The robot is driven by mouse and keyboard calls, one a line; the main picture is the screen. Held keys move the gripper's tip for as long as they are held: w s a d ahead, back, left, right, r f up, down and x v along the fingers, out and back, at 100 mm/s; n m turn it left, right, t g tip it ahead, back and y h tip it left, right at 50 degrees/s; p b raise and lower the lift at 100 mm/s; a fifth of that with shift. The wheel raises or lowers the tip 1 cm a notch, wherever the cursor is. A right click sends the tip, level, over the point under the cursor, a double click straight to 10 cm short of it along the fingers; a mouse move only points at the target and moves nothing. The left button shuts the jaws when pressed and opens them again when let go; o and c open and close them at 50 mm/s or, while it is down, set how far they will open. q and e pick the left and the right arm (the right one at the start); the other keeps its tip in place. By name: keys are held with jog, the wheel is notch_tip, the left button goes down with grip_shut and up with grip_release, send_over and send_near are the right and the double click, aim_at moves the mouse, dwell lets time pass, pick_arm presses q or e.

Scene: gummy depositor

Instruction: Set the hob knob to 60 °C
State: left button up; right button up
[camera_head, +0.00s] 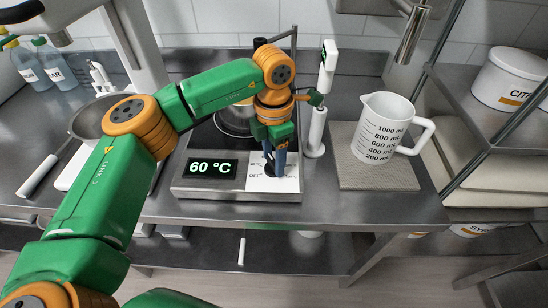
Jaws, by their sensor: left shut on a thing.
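The hob (205,187) stands on the steel worktop, and its display (212,168) reads 60 °C. The hob's white dial plate (291,185) is at the front right, with "OFF" partly visible. My left gripper (273,165) points down over this plate, its blue fingers shut on the dark hob knob (269,170). The fingers hide most of the knob, so its pointer cannot be made out. A pot (232,122) sits on the hob behind my left arm and is partly hidden by it. My right gripper is not in view.
A white measuring jug (384,128) stands on a grey board right of the hob. A white upright stand (318,125) is close beside my left gripper. A metal bowl (88,121) and bottles (52,66) are at the left. A shelf with a white tub (508,77) is at the right.

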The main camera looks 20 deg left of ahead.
aim_at(273, 161)
pick_arm(q)
jog(key=shift+r+m, duration=0.1)
jog(key=shift+m, duration=0.5)
jog(key=o, duration=1.4)
jog(key=shift+a, duration=0.1)
jog(key=shift+c, duration=0.2)
jog(key=shift+r+b, duration=0.3)
jog(key=shift+r, duration=0.05)
notch_tip(273, 161, up, 6)
jog(key=shift+s+r+b, duration=0.1)
jog(key=shift+r+b, duration=0.1)
jog(key=shift+b, duration=0.15)
